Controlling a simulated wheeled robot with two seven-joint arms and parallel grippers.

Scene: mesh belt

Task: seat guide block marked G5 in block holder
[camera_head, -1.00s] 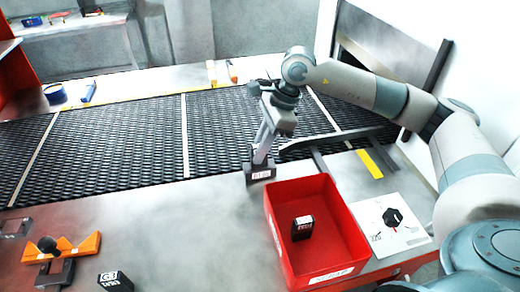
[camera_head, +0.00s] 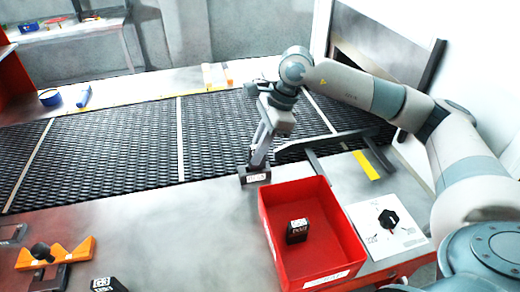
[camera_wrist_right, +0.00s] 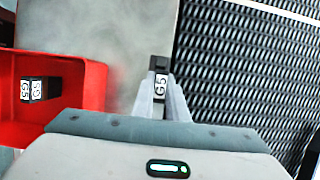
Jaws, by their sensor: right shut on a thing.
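My right gripper (camera_head: 258,162) is shut on a dark guide block (camera_head: 254,176) with a white label, beside the belt's near edge and left of the red bin. In the right wrist view, the gripper (camera_wrist_right: 163,95) holds this block, and its label (camera_wrist_right: 160,88) reads G5. Another dark block (camera_head: 297,231) lies in the red bin; it also shows in the right wrist view (camera_wrist_right: 38,90) with G5 labels. I cannot tell for sure which fixture is the block holder; an orange notched piece with a black knob (camera_head: 55,252) sits at the lower left. My left gripper is not in view.
The red bin (camera_head: 355,246) stands right of my gripper. A white card with a black hexagon (camera_head: 388,222) lies beside it. The dark mesh belt (camera_head: 110,150) runs behind. Another labelled block (camera_head: 108,285) is cut off at the bottom edge. The grey table (camera_head: 165,225) between is clear.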

